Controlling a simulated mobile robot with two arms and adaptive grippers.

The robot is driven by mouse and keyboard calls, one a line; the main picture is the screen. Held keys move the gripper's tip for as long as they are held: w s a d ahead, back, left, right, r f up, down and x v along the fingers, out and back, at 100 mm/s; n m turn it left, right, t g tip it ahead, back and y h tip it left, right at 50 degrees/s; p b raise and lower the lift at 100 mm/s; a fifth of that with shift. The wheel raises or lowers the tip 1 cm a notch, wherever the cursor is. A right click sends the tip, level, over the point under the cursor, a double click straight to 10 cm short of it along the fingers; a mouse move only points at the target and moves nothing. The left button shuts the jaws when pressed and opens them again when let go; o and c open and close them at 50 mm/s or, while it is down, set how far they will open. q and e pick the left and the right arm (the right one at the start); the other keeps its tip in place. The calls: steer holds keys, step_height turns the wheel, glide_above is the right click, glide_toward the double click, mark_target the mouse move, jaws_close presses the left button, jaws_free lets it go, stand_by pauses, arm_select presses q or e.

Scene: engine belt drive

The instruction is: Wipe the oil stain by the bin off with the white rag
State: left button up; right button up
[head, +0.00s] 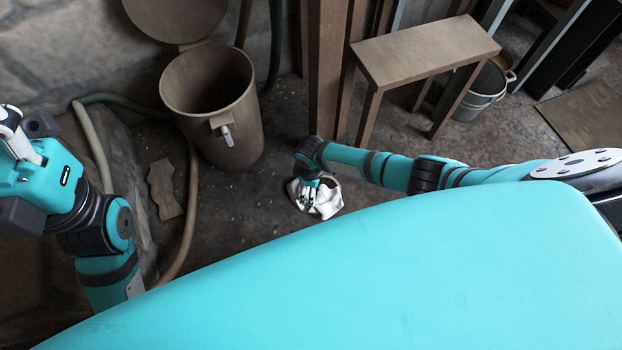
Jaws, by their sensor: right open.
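The white rag (325,205) lies crumpled on the dark floor in the middle of the view. My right gripper (318,206) is directly over the rag, with its open fingers at or just above the cloth; I cannot tell whether they touch it. The brown bin (213,110) stands on the floor to the left of the rag, its round lid raised behind it. The floor by the bin is dark, and I cannot make out a distinct oil stain there. My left gripper (18,125) is raised at the left edge, only partly in view, its fingers unclear.
A wooden stool (425,52) and a wooden post (328,65) stand behind my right arm. A grey bucket (484,88) is beyond the stool. A hose (190,205) runs along the floor left of the bin, near a flat brown piece (164,188). Floor between bin and rag is clear.

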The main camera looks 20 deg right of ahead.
jaws_close()
stand_by(0.6)
stand_by(0.3)
